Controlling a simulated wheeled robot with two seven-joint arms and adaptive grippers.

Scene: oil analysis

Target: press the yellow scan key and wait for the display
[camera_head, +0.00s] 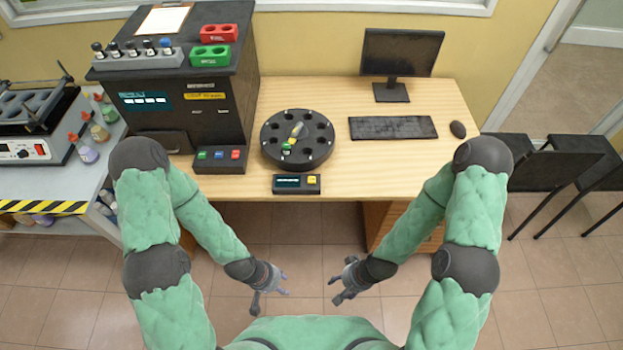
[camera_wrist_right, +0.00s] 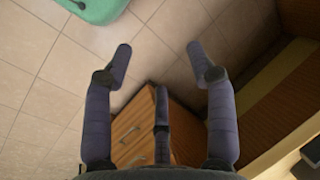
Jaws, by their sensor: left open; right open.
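The yellow key (camera_head: 312,180) sits at the right end of a small dark box at the table's front edge. The display (camera_head: 288,182) on the same box is dark with a faint line of text too small to read. My left gripper (camera_head: 284,284) is open and empty, below and in front of the table edge, left of centre. My right gripper (camera_head: 337,288) is open and empty, also in front of the table. In the right wrist view its fingers (camera_wrist_right: 158,62) are spread apart with only floor and a drawer unit behind them.
A round black carousel (camera_head: 298,152) with a small vial stands just behind the box. The dark analyser (camera_head: 190,110) with coloured buttons (camera_head: 218,155) stands to the left. A keyboard (camera_head: 392,127), mouse (camera_head: 458,130) and monitor (camera_head: 400,55) are at the right. The table front right is clear.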

